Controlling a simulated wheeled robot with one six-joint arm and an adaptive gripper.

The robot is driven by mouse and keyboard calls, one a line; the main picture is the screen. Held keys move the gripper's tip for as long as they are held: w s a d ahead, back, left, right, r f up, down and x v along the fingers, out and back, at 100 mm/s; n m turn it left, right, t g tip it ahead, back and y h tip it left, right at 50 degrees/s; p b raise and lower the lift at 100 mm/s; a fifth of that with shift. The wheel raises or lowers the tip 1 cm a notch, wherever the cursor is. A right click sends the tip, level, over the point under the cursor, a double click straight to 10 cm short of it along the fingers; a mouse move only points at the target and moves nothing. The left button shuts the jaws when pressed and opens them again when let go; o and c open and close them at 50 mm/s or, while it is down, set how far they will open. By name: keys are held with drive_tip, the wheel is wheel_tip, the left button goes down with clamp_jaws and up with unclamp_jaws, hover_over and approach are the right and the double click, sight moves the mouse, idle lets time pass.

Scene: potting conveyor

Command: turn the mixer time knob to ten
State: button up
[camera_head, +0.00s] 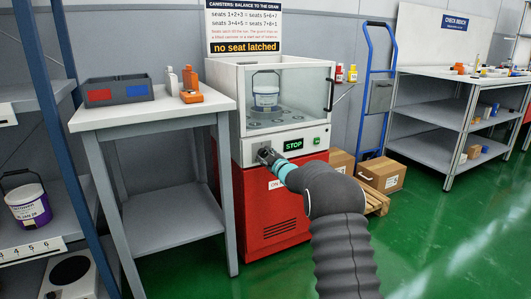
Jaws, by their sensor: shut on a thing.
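The mixer (284,80) is a white cabinet with a clear front door on a red base. The front panel (310,135) has a display (293,145) reading "STOP" in green and a green button (317,141). My gripper (265,154) is at the left of the front panel, below the door, shut on the time knob. The gripper covers the knob, so its setting and scale are hidden.
A sign (243,27) above the mixer reads "no seat latched". A side table (150,112) with a divided bin (118,90) stands to the left. Cardboard boxes (381,174) and a blue hand truck (370,85) stand to the right. Green floor (440,235) is open at the front right.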

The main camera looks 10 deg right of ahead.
drive_tip(key=shift+m+p, duration=0.6)
drive_tip(key=shift+m, duration=0.7)
drive_tip(key=o, duration=1.2)
drive_tip(key=shift+c, duration=0.2)
drive_tip(key=v, duration=1.2)
